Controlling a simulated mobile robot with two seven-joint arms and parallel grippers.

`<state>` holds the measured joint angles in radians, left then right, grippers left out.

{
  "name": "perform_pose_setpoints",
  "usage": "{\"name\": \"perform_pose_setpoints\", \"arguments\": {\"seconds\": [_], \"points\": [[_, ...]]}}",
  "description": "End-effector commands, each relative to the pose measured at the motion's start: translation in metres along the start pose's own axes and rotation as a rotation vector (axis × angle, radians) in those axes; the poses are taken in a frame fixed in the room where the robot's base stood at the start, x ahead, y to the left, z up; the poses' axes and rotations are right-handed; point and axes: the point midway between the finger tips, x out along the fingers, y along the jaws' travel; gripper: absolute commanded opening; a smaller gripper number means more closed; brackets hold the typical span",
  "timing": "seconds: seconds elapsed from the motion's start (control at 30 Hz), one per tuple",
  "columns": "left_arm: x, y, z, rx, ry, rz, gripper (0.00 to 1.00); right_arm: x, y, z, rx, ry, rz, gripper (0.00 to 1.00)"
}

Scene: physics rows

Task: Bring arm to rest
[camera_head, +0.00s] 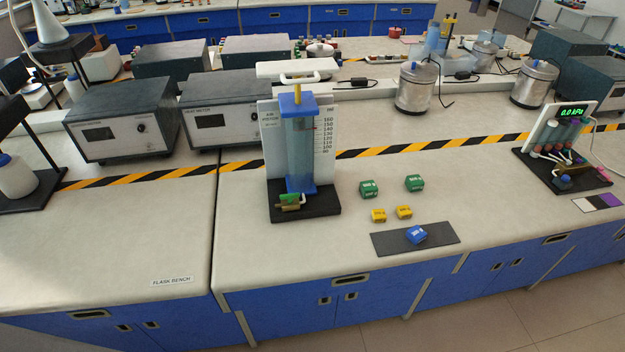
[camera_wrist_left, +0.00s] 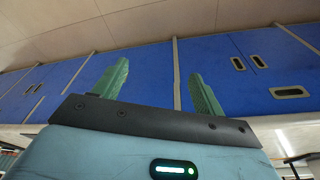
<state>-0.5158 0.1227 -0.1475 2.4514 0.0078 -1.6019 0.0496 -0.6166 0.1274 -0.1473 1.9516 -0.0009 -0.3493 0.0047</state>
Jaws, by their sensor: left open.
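My left gripper (camera_wrist_left: 157,85) shows in the left wrist view, with its two green fingers spread wide apart. Nothing is between them. Behind it are blue cabinet fronts (camera_wrist_left: 140,75), the floor, and part of a bench, all seen tilted. Neither arm shows in the head view, so my right gripper is not seen.
The bench holds an air motor apparatus (camera_head: 300,150), green blocks (camera_head: 369,189), yellow blocks (camera_head: 378,215) and a blue block (camera_head: 416,235) on a dark mat (camera_head: 390,246). A pressure display rig (camera_head: 565,145) stands right. The front left bench (camera_head: 120,235) is clear.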

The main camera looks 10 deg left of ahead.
Motion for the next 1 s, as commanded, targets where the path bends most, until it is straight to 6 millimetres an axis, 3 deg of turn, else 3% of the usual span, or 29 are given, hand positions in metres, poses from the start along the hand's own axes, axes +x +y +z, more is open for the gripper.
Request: {"name": "perform_pose_setpoints", "arguments": {"seconds": [0.1,0.7,1.0], "points": [[-0.006,-0.009,0.023,0.031,-0.018,-0.02,0.71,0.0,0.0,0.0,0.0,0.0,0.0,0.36],[0.086,0.003,-0.022,0.04,0.421,0.009,0.71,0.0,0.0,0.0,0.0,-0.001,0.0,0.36],[0.106,0.007,-0.026,0.041,0.624,0.023,0.71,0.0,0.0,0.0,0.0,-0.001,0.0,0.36]]}}
